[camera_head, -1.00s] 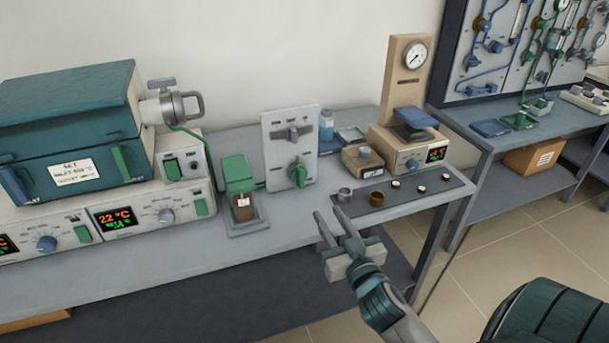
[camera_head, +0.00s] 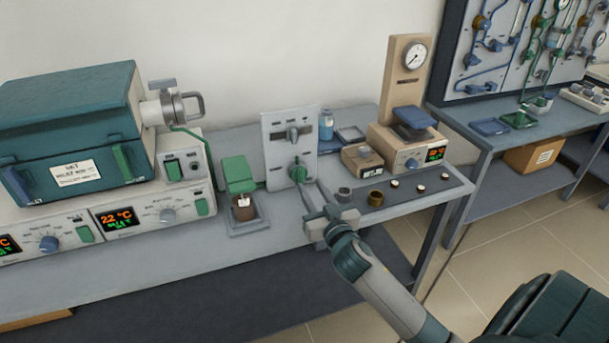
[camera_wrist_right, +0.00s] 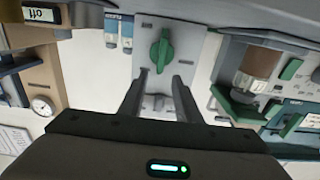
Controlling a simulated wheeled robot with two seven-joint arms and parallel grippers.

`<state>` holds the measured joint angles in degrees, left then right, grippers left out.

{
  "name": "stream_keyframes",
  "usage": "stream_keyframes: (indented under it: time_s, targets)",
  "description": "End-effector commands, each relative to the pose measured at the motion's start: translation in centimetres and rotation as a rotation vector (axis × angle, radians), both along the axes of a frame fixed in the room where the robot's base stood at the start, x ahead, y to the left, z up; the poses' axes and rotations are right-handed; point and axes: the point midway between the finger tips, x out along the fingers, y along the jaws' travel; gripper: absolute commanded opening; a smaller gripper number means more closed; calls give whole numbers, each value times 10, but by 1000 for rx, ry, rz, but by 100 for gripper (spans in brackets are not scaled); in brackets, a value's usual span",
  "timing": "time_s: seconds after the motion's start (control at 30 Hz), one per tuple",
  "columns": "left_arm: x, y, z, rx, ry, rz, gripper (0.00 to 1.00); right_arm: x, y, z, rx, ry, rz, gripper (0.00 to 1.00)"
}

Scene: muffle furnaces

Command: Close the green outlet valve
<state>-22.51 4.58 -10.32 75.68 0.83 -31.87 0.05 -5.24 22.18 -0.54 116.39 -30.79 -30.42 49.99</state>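The green outlet valve (camera_head: 298,172) is a green knob on the lower part of an upright pale panel (camera_head: 277,133). A grey knob (camera_head: 292,134) sits above it on the same panel. My right gripper (camera_head: 318,198) is open just in front of and below the green knob in the head view. In the right wrist view the green knob (camera_wrist_right: 161,50) lies ahead of the fingertips, centred between the two spread fingers (camera_wrist_right: 158,88). The fingers look empty, and I cannot tell whether they touch the knob. My left gripper is out of view.
Left of the panel stands a green-topped device with a brown jar (camera_head: 243,207). A teal furnace (camera_head: 70,140) stands at the left. A gauge stand (camera_head: 406,90) is behind the mat.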

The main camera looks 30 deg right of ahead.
Motion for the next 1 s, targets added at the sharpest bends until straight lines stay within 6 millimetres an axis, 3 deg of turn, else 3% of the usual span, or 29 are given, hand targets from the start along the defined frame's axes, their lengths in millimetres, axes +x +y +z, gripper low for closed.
stream_keyframes:
  time_s: [0.2,0.4,0.83,0.97,1.0]
  targets:
    - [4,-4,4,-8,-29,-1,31,36,-9,2,0,-1,0,30]
    - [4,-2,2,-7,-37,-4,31,56,-13,1,1,-1,0,30]
    - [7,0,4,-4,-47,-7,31,61,-14,0,1,0,0,30]
    - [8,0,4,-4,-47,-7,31,61,-14,0,1,0,0,0]
    - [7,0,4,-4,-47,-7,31,61,-14,0,1,0,0,0]
